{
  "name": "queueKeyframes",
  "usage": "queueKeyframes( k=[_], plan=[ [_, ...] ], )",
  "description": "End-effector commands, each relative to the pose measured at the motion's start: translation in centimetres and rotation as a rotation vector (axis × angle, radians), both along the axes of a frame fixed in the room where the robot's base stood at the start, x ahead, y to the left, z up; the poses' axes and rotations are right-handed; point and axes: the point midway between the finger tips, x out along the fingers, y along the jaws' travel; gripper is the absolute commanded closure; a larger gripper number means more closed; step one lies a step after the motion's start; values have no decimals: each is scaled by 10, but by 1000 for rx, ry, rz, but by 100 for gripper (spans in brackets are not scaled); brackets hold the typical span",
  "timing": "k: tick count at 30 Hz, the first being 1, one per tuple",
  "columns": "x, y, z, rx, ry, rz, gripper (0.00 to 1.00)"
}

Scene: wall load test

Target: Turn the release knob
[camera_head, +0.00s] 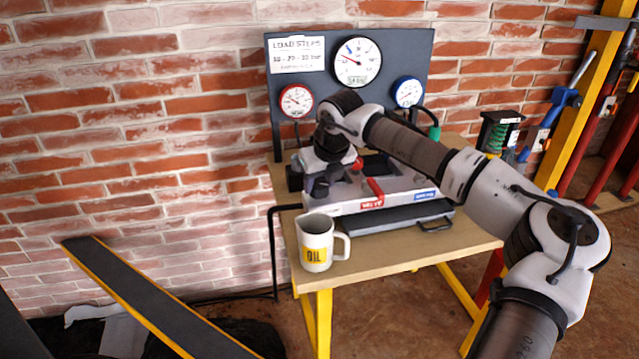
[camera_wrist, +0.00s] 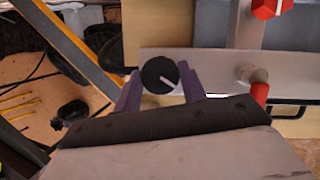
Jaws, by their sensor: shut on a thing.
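The release knob (camera_wrist: 158,73) is round and black with a white pointer line. In the wrist view the line runs from the middle toward the lower right. My gripper (camera_wrist: 160,80) has one finger on each side of the knob and is shut on it. In the head view my gripper (camera_head: 320,187) is over the left end of the grey pump unit (camera_head: 345,207) on the bench, and hides most of the knob. A red lever (camera_head: 375,190) stands on the unit's front; it shows red at the right in the wrist view (camera_wrist: 260,92).
A white OIL jug (camera_head: 315,240) stands at the bench's (camera_head: 385,260) front left. A gauge panel (camera_head: 420,60) with several dials stands behind. A red knob (camera_wrist: 268,8) is at the wrist view's upper right. A dark yellow-edged ramp (camera_head: 150,295) lies left.

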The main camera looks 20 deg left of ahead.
Motion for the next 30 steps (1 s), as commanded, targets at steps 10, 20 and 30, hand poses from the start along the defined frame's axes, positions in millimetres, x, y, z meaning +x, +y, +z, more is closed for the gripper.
queueKeyframes(
  k=[10,20,30],
  plan=[
    [2,-1,2,2,3,307,82],
    [3,-1,1,1,1,505,82],
    [3,-1,0,-2,0,579,82]
  ],
)
